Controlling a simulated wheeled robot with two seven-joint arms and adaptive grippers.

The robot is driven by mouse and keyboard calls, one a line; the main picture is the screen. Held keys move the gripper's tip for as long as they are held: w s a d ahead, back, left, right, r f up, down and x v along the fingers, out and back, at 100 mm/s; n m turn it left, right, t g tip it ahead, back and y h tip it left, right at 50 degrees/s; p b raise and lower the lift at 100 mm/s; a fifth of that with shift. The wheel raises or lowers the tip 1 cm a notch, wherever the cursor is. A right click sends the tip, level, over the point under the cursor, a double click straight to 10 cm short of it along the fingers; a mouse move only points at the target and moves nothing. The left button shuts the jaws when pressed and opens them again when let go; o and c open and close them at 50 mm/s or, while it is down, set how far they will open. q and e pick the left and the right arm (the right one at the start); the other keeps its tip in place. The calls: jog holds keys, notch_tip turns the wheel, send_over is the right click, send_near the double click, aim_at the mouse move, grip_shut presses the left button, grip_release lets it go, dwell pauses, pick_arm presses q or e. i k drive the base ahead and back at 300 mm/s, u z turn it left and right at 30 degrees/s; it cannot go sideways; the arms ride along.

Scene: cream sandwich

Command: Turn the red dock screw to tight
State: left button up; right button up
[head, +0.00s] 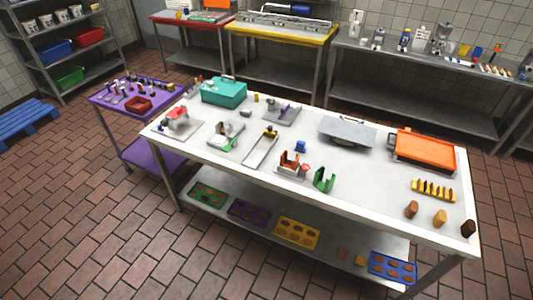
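A small red knob (305,168) shows beside an orange-brown block fixture (289,159) on a pale base, near the front middle of the white table. It may be the red dock screw, but it is too small to tell how tight it is. Another red part (178,113) sits on a grey device at the table's left end. Neither of my grippers is in view, and nothing touches the fixture.
The white table (375,190) also holds a teal box (223,91), an orange tray (424,148), a grey flat-topped device (347,131) and a green bracket (324,180). A purple cart (106,101) stands left. Brick floor is open in front.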

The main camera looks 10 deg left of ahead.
aim_at(305, 168)
jog(key=u, duration=0.4)
jog(key=i, duration=0.9)
